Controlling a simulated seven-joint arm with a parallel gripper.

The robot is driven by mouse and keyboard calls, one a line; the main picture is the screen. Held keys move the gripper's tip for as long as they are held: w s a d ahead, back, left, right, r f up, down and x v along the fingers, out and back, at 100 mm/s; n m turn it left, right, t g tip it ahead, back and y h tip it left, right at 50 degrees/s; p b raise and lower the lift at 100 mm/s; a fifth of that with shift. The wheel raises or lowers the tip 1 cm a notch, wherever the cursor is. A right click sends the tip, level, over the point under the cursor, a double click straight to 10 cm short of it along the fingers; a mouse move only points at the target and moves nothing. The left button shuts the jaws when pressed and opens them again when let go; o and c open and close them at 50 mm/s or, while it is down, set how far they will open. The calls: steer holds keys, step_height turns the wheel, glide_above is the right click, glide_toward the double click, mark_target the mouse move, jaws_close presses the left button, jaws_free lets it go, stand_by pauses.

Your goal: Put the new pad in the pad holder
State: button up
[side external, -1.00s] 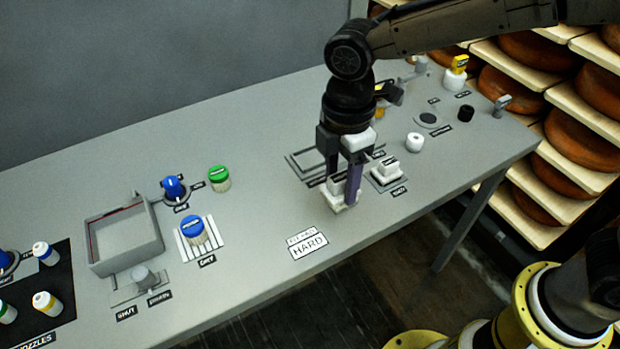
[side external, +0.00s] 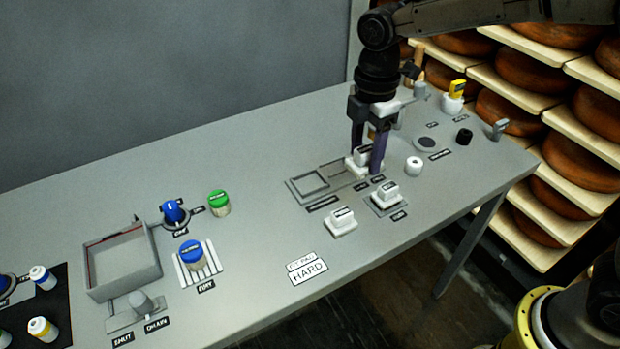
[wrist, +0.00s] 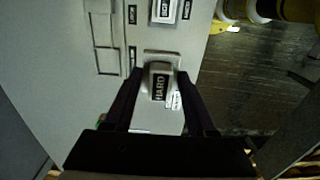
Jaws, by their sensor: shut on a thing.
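My gripper (side external: 367,168) is shut on a white pad (side external: 364,158) with a small label, at the right end of a grey double frame (side external: 309,182). In the wrist view, a pad labelled HARD (wrist: 160,85) sits between the fingers (wrist: 160,73). I cannot tell whether the held pad touches the surface below. A third white pad (side external: 387,193) sits on a grey plate to the right. The labels by the frame and plate are too small to read, so I cannot tell which is the pad holder.
A sign (side external: 308,268) reading "HARD" lies near the front edge. A grey box (side external: 122,262) and a blue-topped jar (side external: 192,256) stand left. Bench between is clear.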

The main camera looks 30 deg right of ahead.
steer(key=w+a+f, duration=0.3)
steer(key=w+f, duration=0.1)
steer(key=w, duration=0.4)
glide_above(310, 184)
step_height(310, 184, down, 5)
steer(key=shift+s+f, duration=0.15)
steer(key=shift+f, duration=1.7)
steer(key=shift+f, duration=0.25)
